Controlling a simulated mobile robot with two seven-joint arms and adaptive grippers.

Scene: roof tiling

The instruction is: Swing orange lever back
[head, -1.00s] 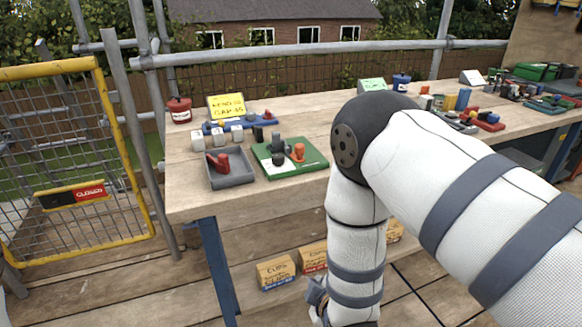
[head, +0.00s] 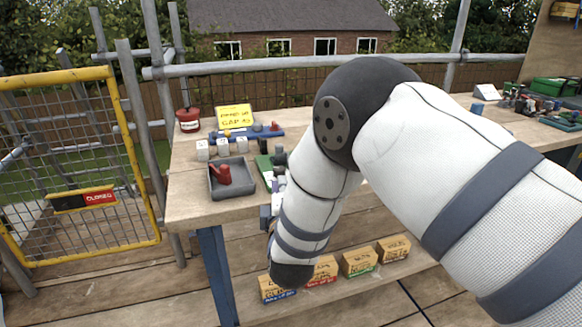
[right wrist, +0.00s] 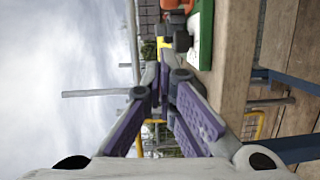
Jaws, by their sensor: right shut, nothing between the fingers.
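The green board (head: 263,168) lies on the bench, its right part hidden behind my right arm in the head view. A dark grey fitting (head: 279,156) stands on it. The orange lever is hidden in the head view. In the right wrist view, which is turned sideways, an orange part (right wrist: 172,4) shows at the top edge, cut off, beside the green board (right wrist: 206,30) and a dark fitting (right wrist: 178,38). My right gripper (right wrist: 163,84) is shut and empty, its tips apart from the fitting as far as I can tell. It also shows partly in the head view (head: 277,187), by the bench's front edge. My left gripper is out of view.
A grey tray (head: 232,192) with a red part (head: 218,170) sits left of the board. White blocks (head: 222,147), a blue rack (head: 245,134), a yellow sign (head: 234,116) and a red pot (head: 188,119) stand behind. Several cardboard boxes (head: 359,263) sit on the low shelf.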

